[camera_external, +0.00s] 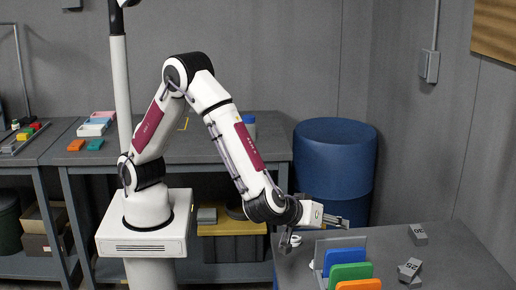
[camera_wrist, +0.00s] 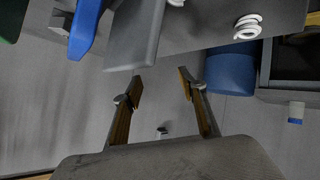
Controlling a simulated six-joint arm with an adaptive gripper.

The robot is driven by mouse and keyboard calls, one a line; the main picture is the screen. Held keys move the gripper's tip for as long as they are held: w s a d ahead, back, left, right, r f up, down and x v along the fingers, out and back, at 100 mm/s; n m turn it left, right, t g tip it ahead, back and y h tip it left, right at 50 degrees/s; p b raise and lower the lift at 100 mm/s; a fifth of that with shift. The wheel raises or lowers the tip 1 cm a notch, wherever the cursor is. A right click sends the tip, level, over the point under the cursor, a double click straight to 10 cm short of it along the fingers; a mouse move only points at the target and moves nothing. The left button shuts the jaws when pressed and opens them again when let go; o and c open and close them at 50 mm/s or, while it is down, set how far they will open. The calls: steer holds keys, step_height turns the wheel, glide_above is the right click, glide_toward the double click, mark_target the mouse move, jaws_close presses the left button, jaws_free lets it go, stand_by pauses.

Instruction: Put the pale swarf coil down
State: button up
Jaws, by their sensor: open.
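A pale swarf coil (camera_wrist: 248,26) lies on the grey table near its edge at the upper right of the wrist view. In the outside view a pale coil (camera_external: 291,240) shows near the table's back left corner, partly behind thin dark parts. My gripper (camera_wrist: 160,82) is open, with nothing between its fingers. In the outside view my gripper (camera_external: 341,221) is above the back of the table, to the right of the coil and apart from it.
A grey rack (camera_external: 350,243) holds blue (camera_external: 344,258), green (camera_external: 350,272) and orange plates (camera_external: 358,285). Another white piece (camera_wrist: 175,2) is cut off at the wrist view's top. Grey blocks (camera_external: 410,270) lie on the right. A blue barrel (camera_external: 335,165) stands behind the table.

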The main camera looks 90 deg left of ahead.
mark_target(294, 240)
steer(key=s+f+g+y, duration=0.1)
steer(key=s+f, duration=0.1)
steer(key=s, duration=0.1)
steer(key=s+a+f+g+y, duration=0.1)
steer(key=s+f+y, duration=0.1)
steer(key=s, duration=0.2)
steer(key=s+f+n+g+y, duration=0.1)
steer(key=s+f+y, duration=0.1)
steer(key=s+f, duration=0.1)
steer(key=shift+s+a+f+g, duration=0.15)
steer(key=shift+s+g, duration=0.15)
steer(key=shift+s, duration=0.4)
steer(key=shift+s+y, duration=0.35)
steer(key=shift+y, duration=0.05)
steer(key=shift+a, duration=0.15)
steer(key=shift+x, duration=1.25)
steer(key=shift+w+f, duration=0.1)
steer(key=shift+w, duration=0.05)
steer(key=shift+w+x, duration=0.15)
steer(key=shift+x, duration=1.1)
steer(key=shift+w+x, duration=0.15)
steer(key=shift+x, duration=1.1)
steer(key=c, duration=0.9)
